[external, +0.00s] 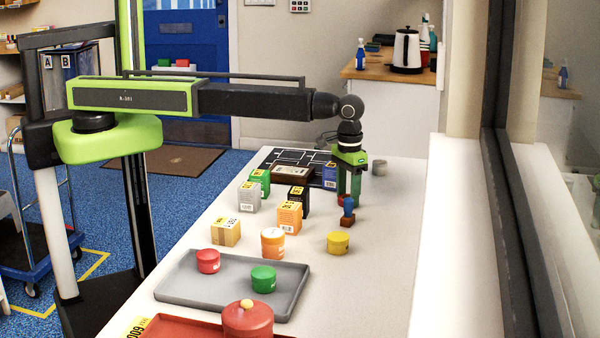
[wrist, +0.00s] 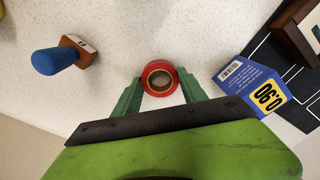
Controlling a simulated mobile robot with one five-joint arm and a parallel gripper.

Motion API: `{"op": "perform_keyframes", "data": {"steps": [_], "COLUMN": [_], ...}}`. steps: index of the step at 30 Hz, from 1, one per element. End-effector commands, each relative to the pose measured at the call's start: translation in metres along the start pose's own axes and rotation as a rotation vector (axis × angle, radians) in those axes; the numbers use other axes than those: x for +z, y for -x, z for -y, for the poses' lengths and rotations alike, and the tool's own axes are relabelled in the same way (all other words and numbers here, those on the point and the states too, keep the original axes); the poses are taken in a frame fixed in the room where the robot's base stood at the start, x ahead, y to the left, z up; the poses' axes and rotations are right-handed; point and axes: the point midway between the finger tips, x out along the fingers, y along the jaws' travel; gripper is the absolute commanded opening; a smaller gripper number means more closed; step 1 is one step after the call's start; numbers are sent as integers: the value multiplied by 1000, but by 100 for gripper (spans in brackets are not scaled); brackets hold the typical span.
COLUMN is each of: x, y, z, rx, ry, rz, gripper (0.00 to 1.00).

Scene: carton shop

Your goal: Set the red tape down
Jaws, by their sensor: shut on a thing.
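The red tape (wrist: 147,70) is a round roll with a dark hole and a tan inner ring. In the wrist view it sits between the green fingers of my gripper (wrist: 160,85), which is shut on it. In the external view my gripper (external: 348,197) points straight down over the right side of the white table (external: 370,270), with its fingertips low. The tape is mostly hidden there by the fingers. I cannot tell whether the tape touches the table.
A blue-handled stamp (external: 348,212) stands close by; it also shows in the wrist view (wrist: 58,60). A blue box (external: 329,176) is close on the other side. Several cartons, a yellow tin (external: 338,243) and a grey tray (external: 180,291) stand nearer the camera.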

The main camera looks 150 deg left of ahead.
Motion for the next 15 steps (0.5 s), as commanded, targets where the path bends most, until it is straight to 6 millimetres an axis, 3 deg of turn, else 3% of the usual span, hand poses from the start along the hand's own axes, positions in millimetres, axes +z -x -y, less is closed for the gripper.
{"op": "perform_keyframes", "data": {"steps": [1, 5, 15], "x": [0, 0, 0], "y": [-1, 0, 1], "z": [0, 0, 0], "rx": [0, 0, 0], "ry": [0, 0, 0], "rz": [0, 0, 0], "gripper": [53, 70, 71]}}
